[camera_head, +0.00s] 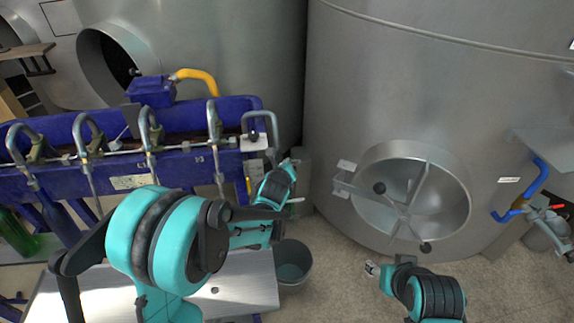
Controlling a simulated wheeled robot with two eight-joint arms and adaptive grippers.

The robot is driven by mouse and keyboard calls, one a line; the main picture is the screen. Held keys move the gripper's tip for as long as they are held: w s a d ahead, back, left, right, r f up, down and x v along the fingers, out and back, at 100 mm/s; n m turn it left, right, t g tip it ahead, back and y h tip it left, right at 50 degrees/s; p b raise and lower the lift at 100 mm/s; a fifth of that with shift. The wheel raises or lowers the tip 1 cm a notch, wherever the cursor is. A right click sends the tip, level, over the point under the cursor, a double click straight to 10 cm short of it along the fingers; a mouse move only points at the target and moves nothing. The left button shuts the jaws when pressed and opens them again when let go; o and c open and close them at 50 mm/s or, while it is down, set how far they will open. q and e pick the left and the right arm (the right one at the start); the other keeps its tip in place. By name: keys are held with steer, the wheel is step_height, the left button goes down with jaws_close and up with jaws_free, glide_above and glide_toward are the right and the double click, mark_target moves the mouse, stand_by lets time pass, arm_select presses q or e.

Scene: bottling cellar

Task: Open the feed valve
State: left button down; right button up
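I cannot tell for sure which fitting is the feed valve. A grey bent pipe fitting with a pale tag (254,143) sits at the right end of the blue filling machine (185,166). My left arm reaches up from the bottom left, and its gripper (290,168) is close to this fitting, just right of and below it. The arm hides much of that area, and I cannot see whether the fingers touch anything. A short pale rod (296,200) shows beside it. My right gripper (372,269) is low in front of the large tank, apart from everything; its finger opening is unclear.
A large steel tank (400,90) with a round hatch and spoked handle (404,208) fills the right. A blue pipe with a red-handled valve (556,207) is at far right. A grey bucket (292,268) stands on the floor below my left gripper. Floor (335,285) is clear between.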

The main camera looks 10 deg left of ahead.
arm_select(q)
steer(key=shift+a, duration=0.35)
arm_select(e)
steer(key=shift+a, duration=0.15)
arm_select(q)
steer(key=shift+a+r, duration=0.1)
steer(key=shift+a, duration=0.15)
steer(key=s+d+p, duration=0.2)
steer(key=s, duration=0.7)
steer(key=shift+s, duration=0.3)
arm_select(e)
steer(key=shift+s+d+r, duration=0.15)
steer(key=shift+d+r, duration=0.35)
steer(key=shift+d, duration=0.05)
steer(key=shift+s+d+r, duration=0.15)
steer(key=shift+d+r, duration=0.35)
arm_select(q)
steer(key=shift+d, duration=0.1)
